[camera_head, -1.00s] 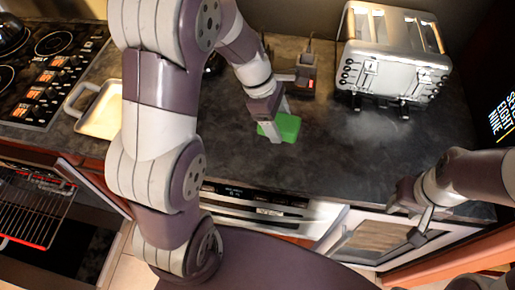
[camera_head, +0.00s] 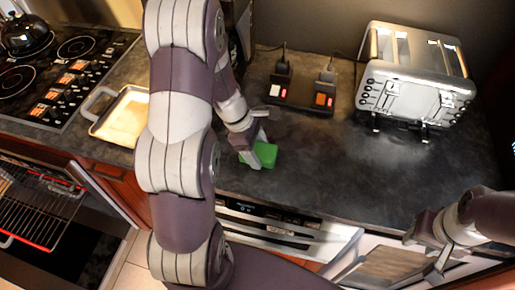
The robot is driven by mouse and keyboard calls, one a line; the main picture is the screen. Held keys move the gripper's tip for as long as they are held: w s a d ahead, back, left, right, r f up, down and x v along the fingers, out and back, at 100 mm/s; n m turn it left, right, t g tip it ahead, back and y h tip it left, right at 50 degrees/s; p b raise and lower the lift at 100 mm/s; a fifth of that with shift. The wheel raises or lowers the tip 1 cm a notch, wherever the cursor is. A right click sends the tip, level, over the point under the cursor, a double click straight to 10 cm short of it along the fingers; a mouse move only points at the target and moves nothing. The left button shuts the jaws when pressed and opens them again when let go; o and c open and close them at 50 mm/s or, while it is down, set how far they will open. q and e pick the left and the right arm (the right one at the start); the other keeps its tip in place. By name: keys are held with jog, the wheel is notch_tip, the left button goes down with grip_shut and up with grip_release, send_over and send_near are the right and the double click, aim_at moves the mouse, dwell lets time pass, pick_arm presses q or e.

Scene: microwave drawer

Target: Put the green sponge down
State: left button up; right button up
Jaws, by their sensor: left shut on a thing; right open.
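The green sponge (camera_head: 266,154) is at the dark countertop (camera_head: 330,180), near the counter's front edge. My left gripper (camera_head: 257,157) is shut on it, with a finger in front of the sponge's left part. The sponge looks low, at or just above the surface; I cannot tell whether it touches. My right gripper (camera_head: 424,252) is open and empty, in front of the counter at the lower right, by the microwave drawer (camera_head: 385,265).
A silver toaster (camera_head: 415,75) stands at the back right. A power strip (camera_head: 302,93) with plugs lies behind the sponge. A tray (camera_head: 122,117) and a stove (camera_head: 60,75) with a kettle (camera_head: 25,35) are at the left. The counter right of the sponge is clear.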

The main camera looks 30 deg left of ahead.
pick_arm(q)
jog(key=shift+s, duration=0.1)
jog(key=shift+f, duration=0.1)
jog(key=o, duration=1)
